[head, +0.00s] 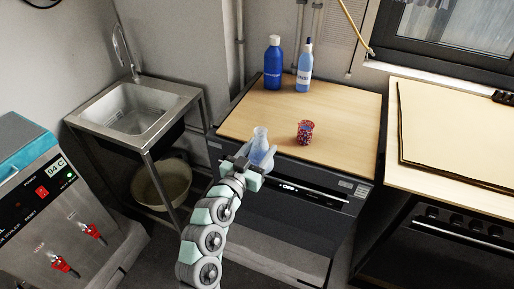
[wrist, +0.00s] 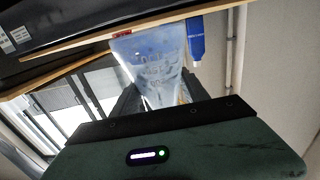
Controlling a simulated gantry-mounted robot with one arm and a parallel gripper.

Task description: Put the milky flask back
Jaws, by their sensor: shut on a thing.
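The milky flask (head: 261,148) is pale, translucent and bluish. My gripper (head: 253,166) is shut on it at the front left edge of the wooden top (head: 335,122) of the dark drying oven (head: 300,190). In the wrist view the flask (wrist: 152,60) fills the upper middle, between the dark fingers, with faint markings on its wall. I cannot tell whether its base touches anything. The oven's front panel reads "OFF".
A red patterned cup (head: 305,132) stands on the wooden top, right of the flask. A dark blue bottle (head: 273,65) and a light blue bottle (head: 304,68) stand at the back. A metal sink (head: 140,105) is at left.

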